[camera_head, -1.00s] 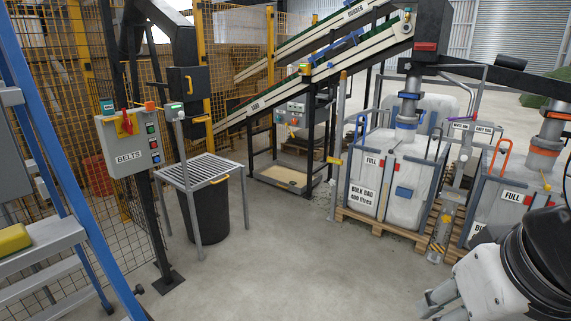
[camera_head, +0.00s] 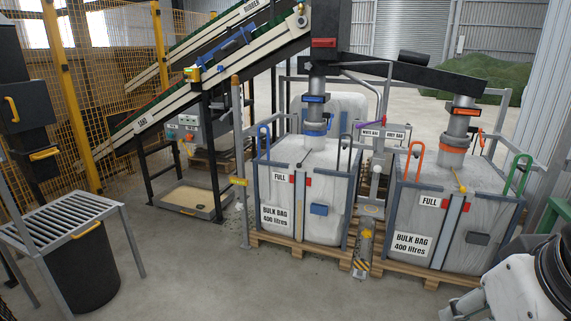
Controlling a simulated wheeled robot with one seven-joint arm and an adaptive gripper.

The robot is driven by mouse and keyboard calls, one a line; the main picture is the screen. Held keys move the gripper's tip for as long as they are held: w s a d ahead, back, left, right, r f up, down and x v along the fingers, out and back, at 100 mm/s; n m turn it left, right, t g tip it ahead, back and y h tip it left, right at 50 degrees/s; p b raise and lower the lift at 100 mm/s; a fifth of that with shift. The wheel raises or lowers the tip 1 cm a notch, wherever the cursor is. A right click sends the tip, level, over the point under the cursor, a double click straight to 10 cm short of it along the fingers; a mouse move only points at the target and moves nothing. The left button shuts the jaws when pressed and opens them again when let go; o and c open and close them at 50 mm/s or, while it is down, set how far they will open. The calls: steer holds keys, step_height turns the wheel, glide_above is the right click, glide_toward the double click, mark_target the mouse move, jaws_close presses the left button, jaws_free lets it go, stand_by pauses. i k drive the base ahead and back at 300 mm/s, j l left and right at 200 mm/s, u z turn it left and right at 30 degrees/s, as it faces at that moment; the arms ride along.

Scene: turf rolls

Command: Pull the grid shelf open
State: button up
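The grid shelf (camera_head: 50,224) is a grey barred rack on thin legs at the lower left of the head view, partly cut off by the left edge. A yellow handle (camera_head: 87,230) sits on its front side. A black bin (camera_head: 82,270) stands under the bars. My arm shows at the lower right corner, and its grey end, seemingly my gripper (camera_head: 462,304), is partly cut off by the bottom edge. It is far to the right of the grid shelf and apart from it. Its fingers do not show clearly enough to tell open from shut.
Two full bulk bags (camera_head: 338,210) (camera_head: 400,209) in frames stand on wooden pallets (camera_head: 290,245) at centre right. A striped post (camera_head: 363,255) stands before them. Conveyors (camera_head: 200,88) slope behind, over a floor tray (camera_head: 190,198). The concrete floor (camera_head: 225,285) between shelf and pallets is clear.

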mark_target(95, 222)
steer(key=i+j+u, duration=0.1)
steer(key=i+u, duration=0.3)
steer(key=i, duration=0.15)
steer(key=i+u, duration=0.35)
steer(key=i, duration=0.2)
steer(key=i+l+u, duration=0.25)
steer(key=i+u, duration=0.15)
steer(key=i+j+u, duration=0.15)
steer(key=i+u, duration=0.25)
steer(key=i, duration=0.35)
steer(key=i+u, duration=0.4)
steer(key=i, duration=0.35)
steer(key=i+j+z, duration=0.1)
steer(key=i, duration=0.35)
